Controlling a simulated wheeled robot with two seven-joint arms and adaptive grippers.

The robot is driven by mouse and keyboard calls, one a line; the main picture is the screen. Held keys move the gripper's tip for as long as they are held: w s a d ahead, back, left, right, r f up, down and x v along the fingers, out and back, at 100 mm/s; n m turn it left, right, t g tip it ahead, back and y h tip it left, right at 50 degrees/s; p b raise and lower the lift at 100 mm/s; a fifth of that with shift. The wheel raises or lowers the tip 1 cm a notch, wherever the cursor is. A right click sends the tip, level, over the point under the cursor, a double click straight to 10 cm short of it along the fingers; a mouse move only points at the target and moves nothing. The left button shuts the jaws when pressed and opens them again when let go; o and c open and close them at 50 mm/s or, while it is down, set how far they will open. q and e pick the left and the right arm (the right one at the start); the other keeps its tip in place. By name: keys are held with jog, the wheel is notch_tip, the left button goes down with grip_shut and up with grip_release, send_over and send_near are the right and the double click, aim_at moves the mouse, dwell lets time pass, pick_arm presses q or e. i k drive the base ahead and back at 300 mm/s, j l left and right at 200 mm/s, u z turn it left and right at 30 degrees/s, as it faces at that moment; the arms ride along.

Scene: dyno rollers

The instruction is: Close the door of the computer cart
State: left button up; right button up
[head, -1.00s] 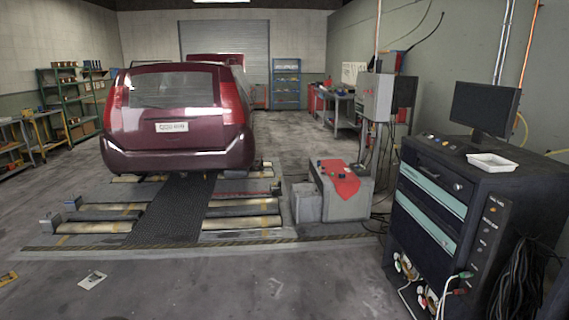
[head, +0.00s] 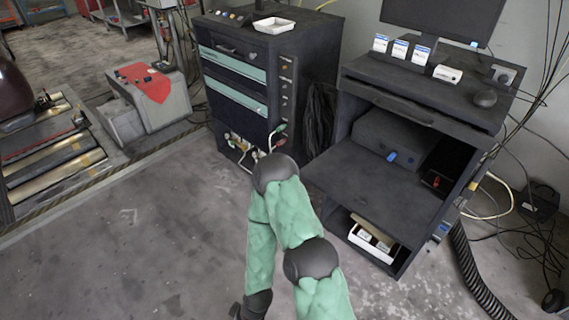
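The computer cart (head: 345,125) is a dark cabinet at the right of the head view, with a monitor (head: 440,20) on top. Its front is open, and a dark computer box (head: 395,135) shows inside. A flat dark panel, seemingly its door (head: 375,190), juts out from the front below the computer, apparently lowered. A lower compartment under it holds white boxes (head: 372,240). One of my arms, in green covering, rises from the bottom centre and bends back down, left of the panel and apparently clear of it. Neither gripper can be made out.
A dark drawer cabinet (head: 245,85) with teal stripes and hanging cables stands left of the cart. A black corrugated hose (head: 475,275) and loose cables lie at the right. The floor (head: 130,255) at left front is clear.

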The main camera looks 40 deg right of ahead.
aim_at(403, 211)
jog(key=z, duration=0.45)
jog(key=j+z, duration=0.15)
jog(key=z, duration=0.3)
jog(key=j+z, duration=0.1)
jog(key=z, duration=0.35)
jog(key=j+z, duration=0.15)
jog(key=z, duration=0.25)
jog(key=j+z, duration=0.1)
jog(key=z, duration=0.35)
